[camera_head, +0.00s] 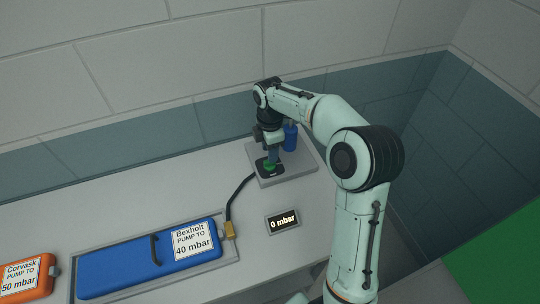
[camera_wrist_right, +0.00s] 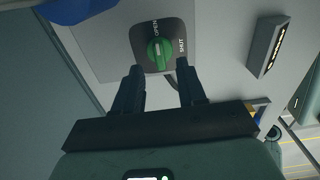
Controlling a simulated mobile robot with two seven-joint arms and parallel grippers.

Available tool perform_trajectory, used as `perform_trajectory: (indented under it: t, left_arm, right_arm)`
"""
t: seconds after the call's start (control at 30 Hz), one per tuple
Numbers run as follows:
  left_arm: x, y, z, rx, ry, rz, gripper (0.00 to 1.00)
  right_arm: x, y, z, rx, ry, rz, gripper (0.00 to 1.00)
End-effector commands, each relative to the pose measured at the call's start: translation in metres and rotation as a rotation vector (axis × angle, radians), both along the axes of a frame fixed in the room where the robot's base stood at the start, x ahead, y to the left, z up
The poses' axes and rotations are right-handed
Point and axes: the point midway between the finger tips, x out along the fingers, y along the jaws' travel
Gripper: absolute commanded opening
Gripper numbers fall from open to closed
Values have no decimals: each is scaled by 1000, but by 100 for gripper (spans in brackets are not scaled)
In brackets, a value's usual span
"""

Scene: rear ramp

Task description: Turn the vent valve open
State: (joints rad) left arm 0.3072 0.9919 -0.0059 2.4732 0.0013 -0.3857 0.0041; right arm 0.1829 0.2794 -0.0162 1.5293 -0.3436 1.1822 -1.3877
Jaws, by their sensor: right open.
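The vent valve is a green knob (camera_head: 270,168) on a dark plate on a grey block (camera_head: 296,174) at the back of the counter. In the right wrist view the knob (camera_wrist_right: 158,50) sits on the plate (camera_wrist_right: 178,32), with OPEN printed above it and SHUT at its right. I cannot clearly tell which word the knob's pale mark points to. My right gripper (camera_wrist_right: 160,70) is open and empty, its two fingers apart just short of the knob. In the head view this gripper (camera_head: 271,150) is above the knob, partly hiding it. My left gripper is out of view.
A blue cylinder (camera_head: 290,138) stands on the block close behind my gripper. A display (camera_head: 282,222) reads 0 mbar. A black hose (camera_head: 232,196) runs to a brass fitting on the blue Bexholt case (camera_head: 120,268), marked 40 mbar. An orange Corvask case (camera_head: 22,280) lies at left.

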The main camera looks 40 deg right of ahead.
Motion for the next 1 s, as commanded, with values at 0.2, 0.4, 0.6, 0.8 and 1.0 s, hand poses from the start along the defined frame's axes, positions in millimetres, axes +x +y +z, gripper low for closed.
perform_trajectory:
  t: [0.2,0.4,0.6,0.8,1.0]
  left_arm:
    - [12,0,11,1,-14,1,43]
    - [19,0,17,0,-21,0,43]
    - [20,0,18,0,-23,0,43]
    - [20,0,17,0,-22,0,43]
    - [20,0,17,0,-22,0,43]
  right_arm:
    - [2,0,54,0,-7,1,40]
    - [2,0,82,0,-5,1,40]
    - [0,0,89,1,-1,1,40]
    - [0,0,89,0,0,1,40]
    - [0,0,89,0,-1,1,40]
